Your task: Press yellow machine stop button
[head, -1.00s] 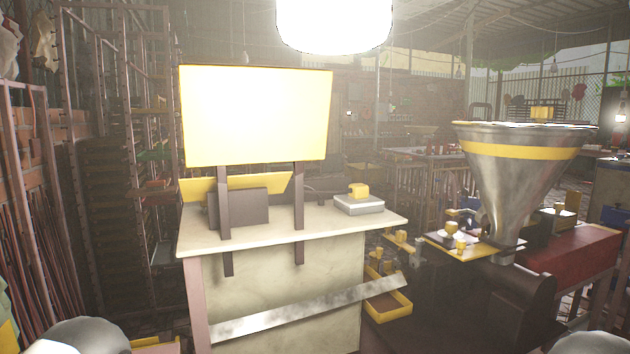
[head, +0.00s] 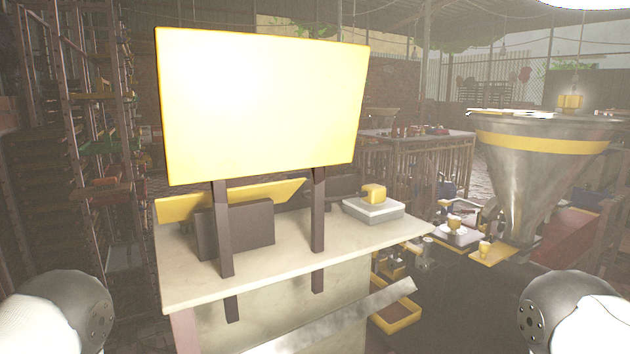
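A yellow block (head: 374,193) sits on a grey-white box (head: 373,210) at the right end of a pale worktop (head: 345,245). It may be a button, but I cannot tell. A metal hopper (head: 530,185) with a yellow band stands to the right. A small yellow knob (head: 455,221) is on a plate at its left, and a small yellow piece (head: 485,249) is just in front. I cannot read any stop label. Only my arm links show at the lower left and lower right corners. Both grippers are out of view.
A large bright yellow-edged panel (head: 260,105) stands on dark posts over the worktop, hiding what is behind. A slanted metal strip (head: 335,322) and a yellow tray (head: 397,318) are below its front edge. Tall racks (head: 90,150) stand left; a table (head: 415,135) is behind.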

